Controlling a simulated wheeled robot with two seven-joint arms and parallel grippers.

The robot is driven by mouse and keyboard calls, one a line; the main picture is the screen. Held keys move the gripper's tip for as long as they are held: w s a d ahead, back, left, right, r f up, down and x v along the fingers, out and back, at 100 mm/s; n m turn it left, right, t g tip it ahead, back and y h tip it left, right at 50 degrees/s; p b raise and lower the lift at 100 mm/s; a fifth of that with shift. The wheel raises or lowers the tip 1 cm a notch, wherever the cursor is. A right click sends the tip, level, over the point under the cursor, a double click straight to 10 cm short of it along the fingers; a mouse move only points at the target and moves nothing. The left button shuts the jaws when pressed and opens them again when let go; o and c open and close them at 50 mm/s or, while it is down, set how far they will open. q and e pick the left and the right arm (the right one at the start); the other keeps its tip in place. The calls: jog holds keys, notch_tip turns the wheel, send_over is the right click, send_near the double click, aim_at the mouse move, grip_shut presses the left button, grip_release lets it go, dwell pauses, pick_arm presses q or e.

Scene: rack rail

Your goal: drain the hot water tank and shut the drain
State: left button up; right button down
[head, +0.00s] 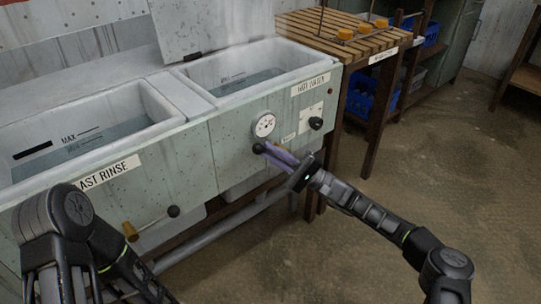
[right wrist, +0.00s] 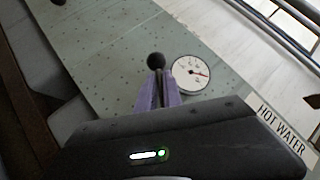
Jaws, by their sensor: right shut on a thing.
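The hot water tank (head: 240,125) is the right-hand basin, with its lid (head: 210,28) raised. Water (head: 248,82) shows inside, below the rim. A black-knobbed lever (head: 259,148) sticks out of its front below the round gauge (head: 264,124). My right gripper (head: 281,156) is shut on this lever, just behind the knob. In the right wrist view, the purple fingers (right wrist: 158,95) close below the black knob (right wrist: 156,60), beside the gauge (right wrist: 190,74). The fingers hide the lever's shaft and the drain outlet. My left arm shows at lower left, its gripper out of view.
The last rinse tank (head: 160,160) adjoins on the left, with water, its own black-knobbed lever (head: 173,211) and a brass-coloured end (head: 130,232). A black knob (head: 316,123) sits right of the gauge. A slatted wooden table (head: 325,38) stands at right. The floor in front is clear.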

jog(key=shift+w+d+r+m+t, duration=0.1)
jog(key=shift+d+r+m+t, duration=0.05)
jog(key=shift+m+t, duration=0.35)
jog(key=c, duration=1.5)
grip_release()
jog(key=shift+p+v, duration=0.55)
jog(key=shift+v, duration=3.4)
jog(key=shift+c, duration=0.2)
